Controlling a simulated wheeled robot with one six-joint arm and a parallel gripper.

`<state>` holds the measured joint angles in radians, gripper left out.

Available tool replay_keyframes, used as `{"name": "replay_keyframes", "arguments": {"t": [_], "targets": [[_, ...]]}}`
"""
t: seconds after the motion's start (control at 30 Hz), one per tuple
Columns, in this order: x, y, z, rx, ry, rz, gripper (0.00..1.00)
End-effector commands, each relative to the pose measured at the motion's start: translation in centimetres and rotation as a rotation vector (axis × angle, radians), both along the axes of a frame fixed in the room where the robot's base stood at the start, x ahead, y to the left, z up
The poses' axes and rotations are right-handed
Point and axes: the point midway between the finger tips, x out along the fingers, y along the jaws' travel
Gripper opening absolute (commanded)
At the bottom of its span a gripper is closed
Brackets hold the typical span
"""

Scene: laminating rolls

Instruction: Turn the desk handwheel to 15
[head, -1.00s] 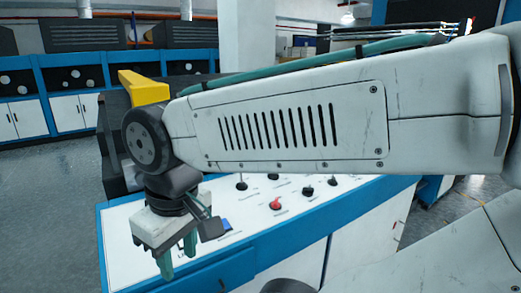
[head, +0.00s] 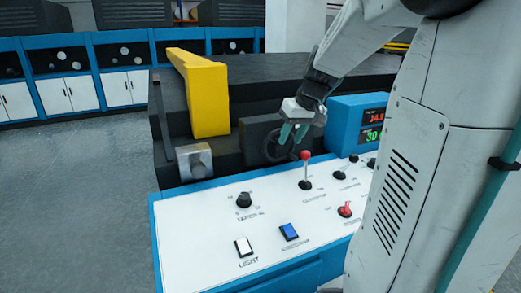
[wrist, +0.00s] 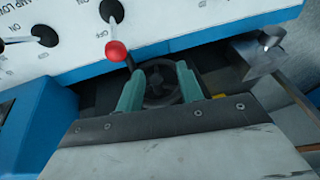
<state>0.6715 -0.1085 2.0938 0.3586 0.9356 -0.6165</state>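The dark handwheel (head: 270,148) stands upright on a black block behind the white-topped desk in the head view. My gripper (head: 293,133) is just in front of and above it, pointing down, with teal fingers overlapping the wheel's right side. In the wrist view the handwheel (wrist: 158,77) shows between my spread fingers (wrist: 160,88). My gripper is open and holds nothing; I cannot tell whether a finger touches the rim. A blue display box (head: 347,117) right of the wheel shows red digits, hard to read, and a green 30.
A red-knobbed lever (head: 305,172) rises from the desk panel (head: 200,230) close to my gripper, and it also shows near my left finger in the wrist view (wrist: 116,51).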

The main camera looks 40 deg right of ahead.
Motion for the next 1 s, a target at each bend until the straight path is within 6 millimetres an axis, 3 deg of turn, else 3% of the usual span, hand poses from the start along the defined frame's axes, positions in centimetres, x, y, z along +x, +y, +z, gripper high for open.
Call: {"name": "replay_keyframes", "arguments": {"t": [0.03, 0.1, 0.2, 0.7, 1.0], "targets": [[0.4, -2.4, -0.4, 0.0, -0.012, -0.024, 0.37], [0.7, -4.5, -0.7, -0.006, -0.029, -0.04, 0.37], [1.0, -6.1, -1.1, -0.01, -0.04, -0.05, 0.37], [3.8, -6.0, -7.3, -0.011, -0.042, -0.05, 0.37], [4.2, -5.9, -8.1, -0.013, -0.044, -0.051, 0.37]]}}
